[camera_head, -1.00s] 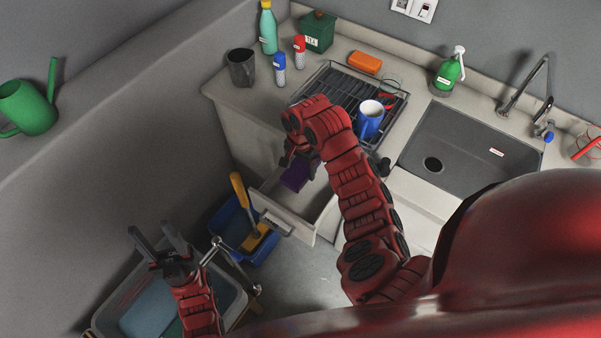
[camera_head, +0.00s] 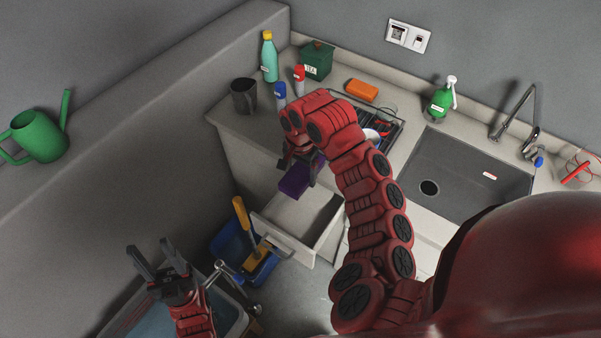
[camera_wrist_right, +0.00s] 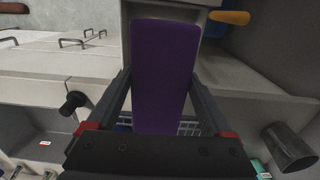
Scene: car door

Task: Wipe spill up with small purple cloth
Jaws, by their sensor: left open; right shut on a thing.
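The small purple cloth (camera_head: 296,181) is held in my right gripper (camera_head: 304,168), above the open drawer (camera_head: 300,218). In the right wrist view the cloth (camera_wrist_right: 164,62) lies flat between the two fingers of the right gripper (camera_wrist_right: 163,90). My left gripper (camera_head: 158,262) is open and empty at the lower left, above a tub. No spill is visible; my right arm hides part of the counter and the dish rack.
The counter (camera_head: 240,125) carries a dark cup (camera_head: 244,96), a teal bottle (camera_head: 268,58), a green tea box (camera_head: 317,61), an orange sponge (camera_head: 362,91) and a green soap dispenser (camera_head: 440,100). The sink (camera_head: 465,175) is at right. A blue bin (camera_head: 235,255) stands below the drawer.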

